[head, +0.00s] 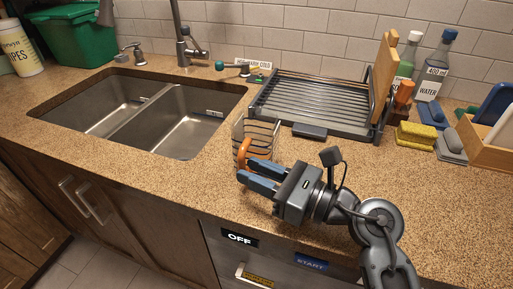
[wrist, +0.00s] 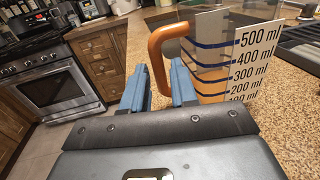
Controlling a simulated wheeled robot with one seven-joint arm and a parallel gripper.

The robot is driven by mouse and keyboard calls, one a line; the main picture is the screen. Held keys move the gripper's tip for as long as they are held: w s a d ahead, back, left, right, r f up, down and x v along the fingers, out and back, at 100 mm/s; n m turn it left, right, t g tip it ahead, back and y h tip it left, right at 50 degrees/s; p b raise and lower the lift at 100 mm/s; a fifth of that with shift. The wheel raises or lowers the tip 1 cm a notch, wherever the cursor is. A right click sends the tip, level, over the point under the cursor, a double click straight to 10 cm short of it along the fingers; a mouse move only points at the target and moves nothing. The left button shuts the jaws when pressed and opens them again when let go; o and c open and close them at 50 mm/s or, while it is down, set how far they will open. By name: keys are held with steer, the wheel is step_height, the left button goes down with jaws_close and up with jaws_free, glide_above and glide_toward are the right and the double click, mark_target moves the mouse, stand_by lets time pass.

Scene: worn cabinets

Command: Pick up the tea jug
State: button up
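The tea jug (head: 257,133) stands on the counter right of the sink. It is clear, with dark bands and an orange handle. In the wrist view the jug (wrist: 215,60) shows black volume marks on a white panel. My gripper (head: 246,172) is just in front of the jug, low over the counter's front edge. Its two blue fingers are apart. In the wrist view the handle (wrist: 156,50) appears in the gap between the fingers of my gripper (wrist: 157,62). I cannot tell whether either finger touches it.
A double sink (head: 150,112) lies to the left. A dish rack (head: 315,103) with a wooden board (head: 384,75) stands behind the jug. Bottles, sponges (head: 416,134) and a wooden box (head: 483,146) are at the right. The counter right of my arm is clear.

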steer(key=p+x, duration=0.1)
steer(key=x, duration=0.4)
steer(key=shift+f, duration=0.15)
steer(key=shift+s, duration=0.1)
jaws_close()
